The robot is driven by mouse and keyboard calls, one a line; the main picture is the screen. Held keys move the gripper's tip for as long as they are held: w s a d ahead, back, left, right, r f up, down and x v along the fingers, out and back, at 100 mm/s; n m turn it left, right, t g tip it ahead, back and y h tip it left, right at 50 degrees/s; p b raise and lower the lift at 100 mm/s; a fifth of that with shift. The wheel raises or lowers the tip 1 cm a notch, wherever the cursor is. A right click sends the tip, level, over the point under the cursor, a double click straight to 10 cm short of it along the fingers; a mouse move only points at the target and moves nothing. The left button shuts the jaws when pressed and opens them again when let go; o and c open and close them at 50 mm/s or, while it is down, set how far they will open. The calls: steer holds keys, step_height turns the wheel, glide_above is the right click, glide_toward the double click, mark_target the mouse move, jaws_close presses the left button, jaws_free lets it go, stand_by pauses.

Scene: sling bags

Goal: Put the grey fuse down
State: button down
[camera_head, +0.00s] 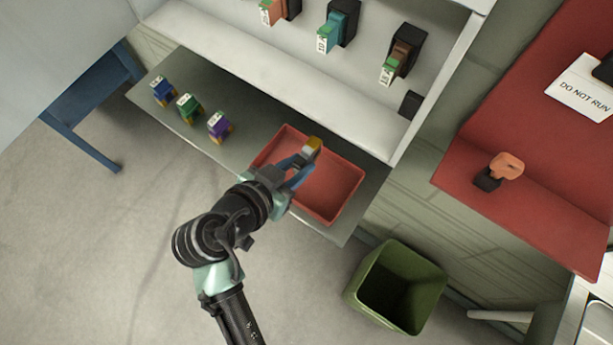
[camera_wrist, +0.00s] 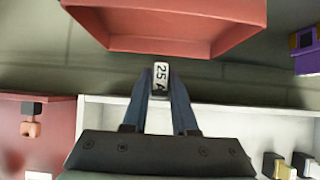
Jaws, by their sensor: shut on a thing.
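The grey fuse (camera_head: 311,147) is held at the tip of my gripper (camera_head: 300,165) and shows a yellow end in the head view. In the wrist view, the fuse (camera_wrist: 161,78) shows its pale face marked "25 A" between the two blue fingers of my gripper (camera_wrist: 160,92). My gripper is shut on it. In the head view the fuse overlaps the upper part of a red tray (camera_head: 333,190) on the grey shelf. Its height above the tray is hard to tell. The tray (camera_wrist: 180,22) also shows at the top of the wrist view, apart from the fuse.
Blue (camera_head: 162,91), green (camera_head: 188,107) and purple (camera_head: 218,125) fuses stand left of the tray on the shelf (camera_head: 250,124). Several holders with fuses line the panel above. A green bin (camera_head: 396,287) stands below right. A red surface (camera_head: 520,130) holds an orange-and-black item (camera_head: 499,171).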

steer(key=shift+f, duration=3)
steer(key=shift+f, duration=0.15)
steer(key=c, duration=0.7)
jaws_free()
steer(key=shift+r, duration=0.2)
steer(key=b+v, duration=0.1)
steer(key=v, duration=1.1)
